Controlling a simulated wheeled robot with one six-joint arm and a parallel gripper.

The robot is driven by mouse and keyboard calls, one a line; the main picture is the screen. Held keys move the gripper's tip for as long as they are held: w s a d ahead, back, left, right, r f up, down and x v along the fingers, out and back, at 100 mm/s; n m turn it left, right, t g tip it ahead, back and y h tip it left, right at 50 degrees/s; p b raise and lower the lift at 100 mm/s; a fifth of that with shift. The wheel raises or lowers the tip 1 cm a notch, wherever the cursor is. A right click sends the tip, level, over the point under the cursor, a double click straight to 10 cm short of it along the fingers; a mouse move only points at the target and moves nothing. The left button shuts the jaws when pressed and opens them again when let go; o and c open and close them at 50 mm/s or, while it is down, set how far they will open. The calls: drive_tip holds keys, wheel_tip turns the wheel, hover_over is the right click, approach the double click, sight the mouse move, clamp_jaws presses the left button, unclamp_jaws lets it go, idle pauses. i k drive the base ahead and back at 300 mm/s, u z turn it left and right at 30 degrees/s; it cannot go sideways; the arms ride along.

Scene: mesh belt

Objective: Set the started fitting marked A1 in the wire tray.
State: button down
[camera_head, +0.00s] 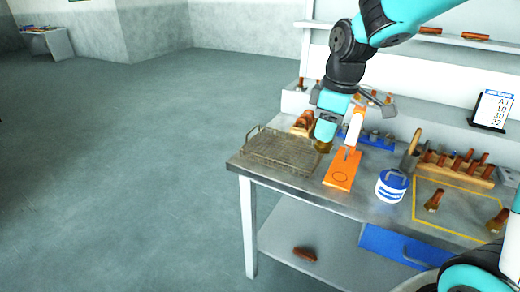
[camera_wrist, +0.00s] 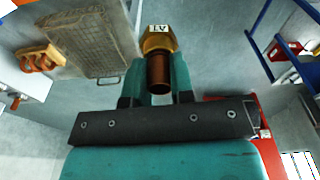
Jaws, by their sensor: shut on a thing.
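My gripper (camera_head: 326,130) is shut on the fitting marked A1 (camera_wrist: 159,72). The fitting has a copper-brown tube between the fingers and a brass nut with a white A1 label. In the head view the fitting's brass end (camera_head: 322,147) shows below the fingers, over the bench just right of the wire tray (camera_head: 283,152). The wire tray is a shallow mesh tray at the bench's left end and looks empty. It also shows in the wrist view (camera_wrist: 98,38), left of the held fitting.
An orange stand (camera_head: 342,172) is close to the right of my gripper. A white and blue tub (camera_head: 391,186), a wooden rack of copper fittings (camera_head: 455,170) and a yellow-outlined area with two fittings lie farther right. Copper pieces (camera_head: 304,122) stand behind the tray.

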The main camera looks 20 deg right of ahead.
sight(284, 154)
drive_tip(key=z, duration=0.2)
drive_tip(key=i, duration=1.15)
drive_tip(key=z, duration=0.2)
